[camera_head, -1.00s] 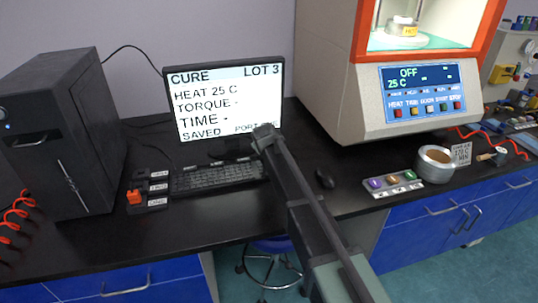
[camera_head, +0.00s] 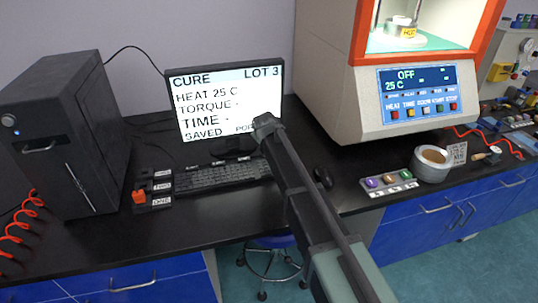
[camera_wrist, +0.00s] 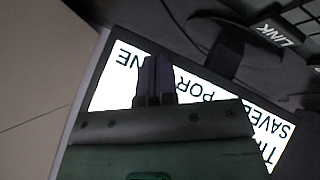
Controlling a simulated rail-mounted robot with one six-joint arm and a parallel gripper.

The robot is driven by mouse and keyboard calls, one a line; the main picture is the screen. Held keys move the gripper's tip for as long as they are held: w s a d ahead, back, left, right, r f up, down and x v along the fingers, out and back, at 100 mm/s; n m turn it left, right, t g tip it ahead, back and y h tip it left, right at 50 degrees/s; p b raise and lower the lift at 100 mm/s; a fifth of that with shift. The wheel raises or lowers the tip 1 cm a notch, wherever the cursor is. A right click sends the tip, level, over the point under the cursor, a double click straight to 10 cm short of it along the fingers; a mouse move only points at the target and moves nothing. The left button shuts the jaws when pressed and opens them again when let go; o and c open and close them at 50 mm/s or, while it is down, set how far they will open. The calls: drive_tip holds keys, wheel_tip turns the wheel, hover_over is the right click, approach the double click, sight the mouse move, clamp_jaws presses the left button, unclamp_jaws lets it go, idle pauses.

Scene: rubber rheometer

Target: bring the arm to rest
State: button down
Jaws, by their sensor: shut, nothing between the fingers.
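My arm reaches up from the lower right in the head view, and its end with my gripper (camera_head: 266,122) is in front of the monitor's lower right corner. In the wrist view my gripper (camera_wrist: 155,65) is shut and empty, its dark fingers side by side against the white screen. The monitor (camera_head: 222,96) reads CURE, LOT 3, HEAT 25 C and SAVED; torque and time show only dashes. The arm hides the end of the screen's bottom line. The gap between fingers and screen cannot be judged.
A keyboard (camera_head: 215,176) and a red button block (camera_head: 140,196) lie below the monitor. A black computer tower (camera_head: 65,140) stands left. A mouse (camera_head: 323,178), a button panel (camera_head: 390,182) and a metal ring-shaped container (camera_head: 430,166) lie right of my arm. The rheometer (camera_head: 345,85) displays OFF, 25 C.

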drive_tip(key=s+d+f+m+g, duration=0.1)
drive_tip(key=s, duration=0.2)
drive_tip(key=s+d+m+g, duration=0.1)
drive_tip(key=s+d, duration=0.1)
drive_tip(key=s, duration=0.2)
drive_tip(key=s+d+f+g, duration=0.1)
drive_tip(key=s, duration=0.2)
drive_tip(key=shift+s+d+f+m+h, duration=0.2)
drive_tip(key=shift+d+f+m+h, duration=0.1)
drive_tip(key=shift+f+m+h, duration=0.1)
drive_tip(key=s+d, duration=0.1)
drive_tip(key=s, duration=0.1)
drive_tip(key=s+d+m+g+p, duration=0.1)
drive_tip(key=s+d, duration=0.1)
drive_tip(key=s, duration=0.1)
drive_tip(key=s+d+g, duration=0.1)
drive_tip(key=s+d, duration=0.1)
drive_tip(key=shift+s+d+r+m+p, duration=0.1)
drive_tip(key=shift+s+m+p, duration=0.25)
drive_tip(key=shift+m, duration=0.05)
drive_tip(key=s+d+r+m+g+p, duration=0.1)
drive_tip(key=s+d+m+g+p, duration=0.1)
drive_tip(key=s+d, duration=0.5)
drive_tip(key=s+d+r+m+g+p, duration=0.2)
drive_tip(key=s+d, duration=0.5)
drive_tip(key=s, duration=0.4)
drive_tip(key=shift+s+d+m+y, duration=0.3)
drive_tip(key=shift+s, duration=0.1)
